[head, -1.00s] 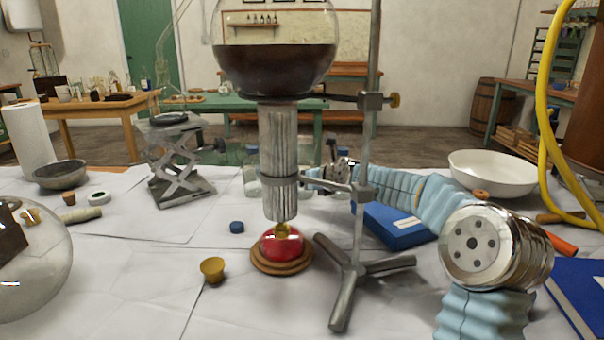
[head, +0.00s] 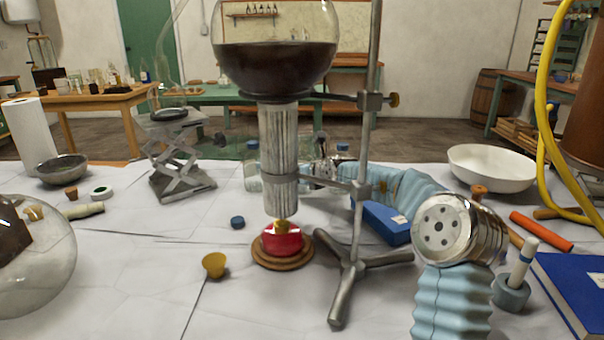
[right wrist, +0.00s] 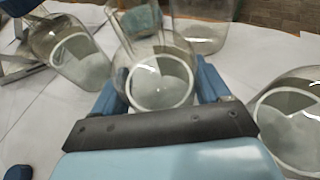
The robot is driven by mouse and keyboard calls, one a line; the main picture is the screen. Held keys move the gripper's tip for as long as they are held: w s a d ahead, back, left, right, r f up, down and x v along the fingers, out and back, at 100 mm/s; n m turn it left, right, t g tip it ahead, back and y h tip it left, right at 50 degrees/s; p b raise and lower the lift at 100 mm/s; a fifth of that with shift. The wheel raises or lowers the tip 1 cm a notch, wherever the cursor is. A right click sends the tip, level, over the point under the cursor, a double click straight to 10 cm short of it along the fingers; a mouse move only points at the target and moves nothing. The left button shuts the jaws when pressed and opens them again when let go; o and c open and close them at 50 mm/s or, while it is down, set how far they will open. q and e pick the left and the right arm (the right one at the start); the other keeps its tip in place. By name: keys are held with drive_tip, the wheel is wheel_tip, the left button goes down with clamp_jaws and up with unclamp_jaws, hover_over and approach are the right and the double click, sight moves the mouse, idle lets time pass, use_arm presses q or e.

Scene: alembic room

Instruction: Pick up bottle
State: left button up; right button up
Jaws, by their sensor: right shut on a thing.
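A clear glass bottle (right wrist: 160,82) is in the middle of the right wrist view, between the blue fingers of my right gripper (right wrist: 160,92). The gripper is shut on it. In the head view my right gripper (head: 322,171) is behind the stand, partly hidden by the burner's metal tube. There the held bottle is mostly hidden, and I cannot tell whether it is lifted. Another clear bottle (head: 252,178) shows left of the tube. My left gripper is not in view.
More glass vessels stand close around in the right wrist view, at left (right wrist: 80,58) and right (right wrist: 290,115). The metal stand (head: 356,265) with a dark-filled flask (head: 275,62) and red burner (head: 282,240) is in front.

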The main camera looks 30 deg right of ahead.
sight(302, 144)
wheel_tip(302, 144, up, 10)
drive_tip(key=shift+c, duration=0.3)
drive_tip(key=shift+r, duration=0.1)
drive_tip(key=shift+s, duration=0.1)
idle(0.7)
